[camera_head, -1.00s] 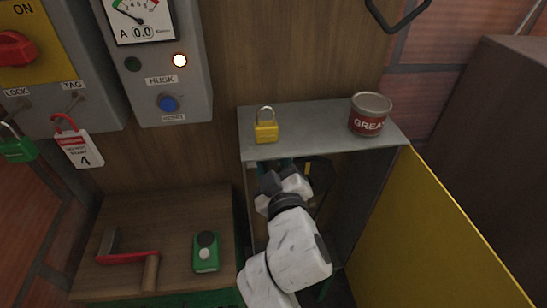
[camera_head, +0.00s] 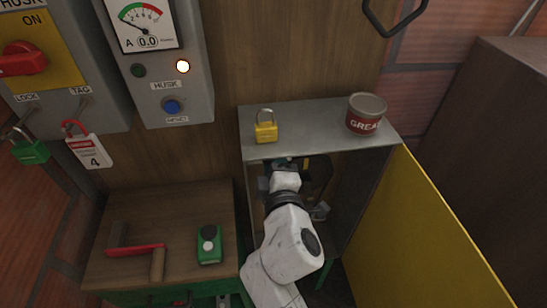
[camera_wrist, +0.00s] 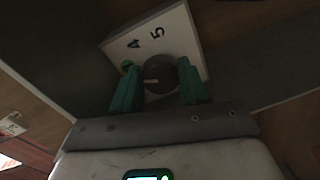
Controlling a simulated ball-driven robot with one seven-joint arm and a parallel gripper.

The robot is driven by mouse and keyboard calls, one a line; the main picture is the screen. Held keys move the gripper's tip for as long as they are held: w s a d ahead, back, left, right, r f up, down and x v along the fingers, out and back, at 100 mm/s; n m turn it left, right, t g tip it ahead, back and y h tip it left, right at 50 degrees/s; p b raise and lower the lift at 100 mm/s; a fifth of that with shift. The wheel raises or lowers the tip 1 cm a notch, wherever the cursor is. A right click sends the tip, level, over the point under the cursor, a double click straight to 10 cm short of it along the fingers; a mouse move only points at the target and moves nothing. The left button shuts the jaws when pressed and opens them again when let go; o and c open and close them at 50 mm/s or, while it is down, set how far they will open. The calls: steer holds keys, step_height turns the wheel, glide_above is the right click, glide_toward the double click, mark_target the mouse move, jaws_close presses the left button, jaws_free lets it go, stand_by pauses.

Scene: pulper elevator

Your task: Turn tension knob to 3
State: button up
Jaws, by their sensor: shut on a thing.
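The tension knob (camera_wrist: 159,77) shows in the wrist view as a dark round knob with a pale pointer line. It sits on a white dial plate (camera_wrist: 185,32) with the numbers 4 and 5 visible; the other numbers are hidden. My gripper (camera_wrist: 158,84) has its two green fingers shut on the knob, one on each side. In the head view my gripper (camera_head: 283,165) reaches into the open cabinet (camera_head: 290,145) under its top shelf, and the knob is hidden there.
A yellow padlock (camera_head: 266,131) and a red grease tin (camera_head: 366,114) stand on the cabinet top. The open yellow door (camera_head: 425,225) bounds the right side. A wooden table (camera_head: 190,215) at left bears a red-handled tool (camera_head: 137,249) and a green device (camera_head: 209,244).

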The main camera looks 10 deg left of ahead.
steer(key=shift+a, duration=0.1)
stand_by(0.4)
steer(key=o, duration=1)
steer(key=shift+o, duration=0.2)
steer(key=shift+s, duration=0.15)
steer(key=b+v, duration=0.1)
steer(key=v, duration=0.9)
steer(key=shift+s, duration=0.25)
